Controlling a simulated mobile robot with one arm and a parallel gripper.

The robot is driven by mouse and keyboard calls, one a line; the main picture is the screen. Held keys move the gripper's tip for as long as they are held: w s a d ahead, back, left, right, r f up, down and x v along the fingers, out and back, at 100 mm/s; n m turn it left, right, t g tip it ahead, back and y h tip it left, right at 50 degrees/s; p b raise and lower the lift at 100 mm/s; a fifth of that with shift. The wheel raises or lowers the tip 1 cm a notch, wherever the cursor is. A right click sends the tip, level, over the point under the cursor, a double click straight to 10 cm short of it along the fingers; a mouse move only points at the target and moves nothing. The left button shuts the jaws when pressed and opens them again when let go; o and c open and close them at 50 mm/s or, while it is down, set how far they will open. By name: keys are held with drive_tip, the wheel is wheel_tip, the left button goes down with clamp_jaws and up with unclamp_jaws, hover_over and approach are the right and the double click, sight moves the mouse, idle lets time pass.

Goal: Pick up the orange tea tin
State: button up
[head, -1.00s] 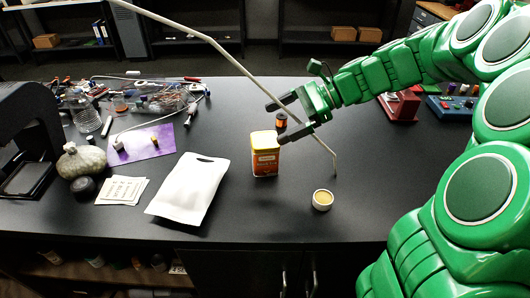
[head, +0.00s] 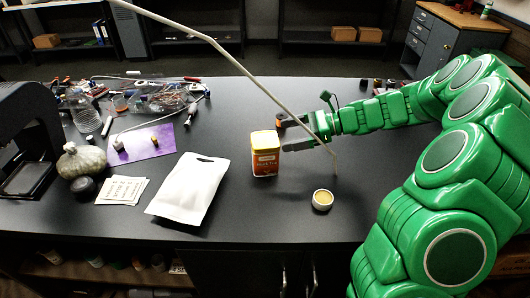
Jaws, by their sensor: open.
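The orange tea tin (head: 265,160) stands upright on the black worktop in the head view, with a yellow lid and a pale label. My gripper (head: 280,134) is open, with its dark fingers pointing left. Its fingertips are close to the tin's right side near the lid; I cannot tell whether they touch it. Nothing is held between the fingers. A thin grey rod crosses in front of my gripper and hides part of it.
A small round cup (head: 322,200) stands right of the tin. A white pouch (head: 188,190) lies to the left. A purple sheet (head: 142,144), paper cards (head: 122,190) and a stone-like jar (head: 81,160) are further left. The black worktop (head: 240,215) is clear in front of the tin.

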sight(265, 143)
wheel_tip(265, 143, down, 4)
drive_tip(key=shift+f, duration=0.15)
drive_tip(key=shift+a+f, duration=0.15)
drive_tip(key=shift+f, duration=0.05)
drive_tip(key=shift+x, duration=3.75)
drive_tip(key=c, duration=0.9)
drive_tip(key=shift+r, duration=0.45)
wheel_tip(265, 143, up, 2)
drive_tip(key=shift+r, duration=0.15)
drive_tip(key=s+d+r, duration=0.1)
drive_tip(key=s+r, duration=0.2)
drive_tip(key=s, duration=0.1)
drive_tip(key=s+d+r, duration=0.1)
drive_tip(key=s+r, duration=0.2)
drive_tip(key=s, duration=0.2)
drive_tip(key=s+d+r, duration=0.1)
drive_tip(key=s+r, duration=0.3)
drive_tip(key=shift+s+d, duration=0.25)
drive_tip(key=shift+s, duration=0.05)
